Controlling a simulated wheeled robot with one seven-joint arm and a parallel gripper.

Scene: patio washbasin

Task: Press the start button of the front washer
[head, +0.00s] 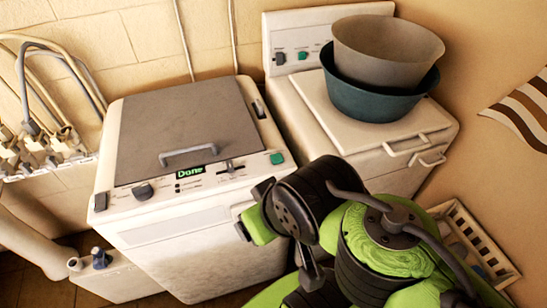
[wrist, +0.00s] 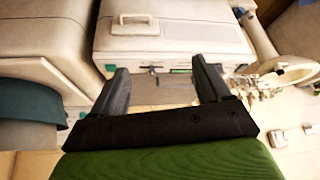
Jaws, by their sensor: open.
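The front washer (head: 180,245) is a white machine with a grey lid (head: 185,112) and a lit "Done" display (head: 189,173). In the wrist view the washer (wrist: 180,35) appears upside down beyond my open, empty gripper (wrist: 163,82). A small green patch lies near the left fingertip.
A second white washer (head: 290,110) stands at the back right, with a teal basin (head: 375,98) and a brown tub (head: 388,50) on top. Taps and hoses (head: 60,140) are at the left wall. A slatted crate (head: 478,240) is at right. A striped cloth hangs on the right wall.

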